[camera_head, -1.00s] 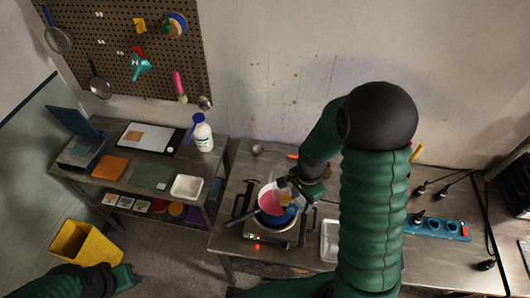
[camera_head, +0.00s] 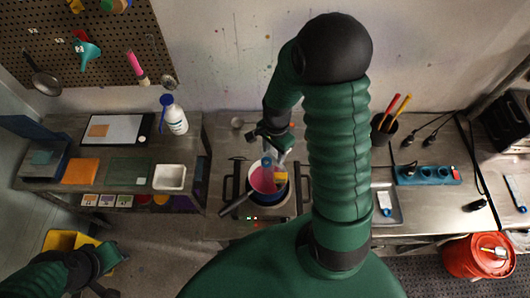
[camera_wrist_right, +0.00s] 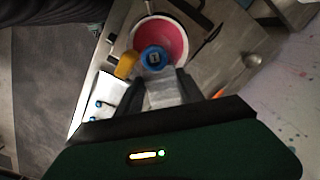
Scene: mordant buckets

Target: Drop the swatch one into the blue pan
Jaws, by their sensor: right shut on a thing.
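My right gripper (camera_head: 272,140) is over the stove, shut on a pale swatch (camera_wrist_right: 163,92) that lies between its fingers in the wrist view. A round blue tag with a dark mark (camera_wrist_right: 154,58) shows at the swatch's far end; it also shows in the head view. The pan (camera_head: 279,200) has a blue outside, a white rim and pink-red liquid. The tag overlaps the pan in both views; I cannot tell whether it touches the liquid. A yellow piece (camera_wrist_right: 127,65) shows at the pan's edge. My left gripper (camera_head: 108,256) is low at left, its fingers unclear.
A red bucket (camera_head: 470,258) is at far right. My right arm hides part of the bench.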

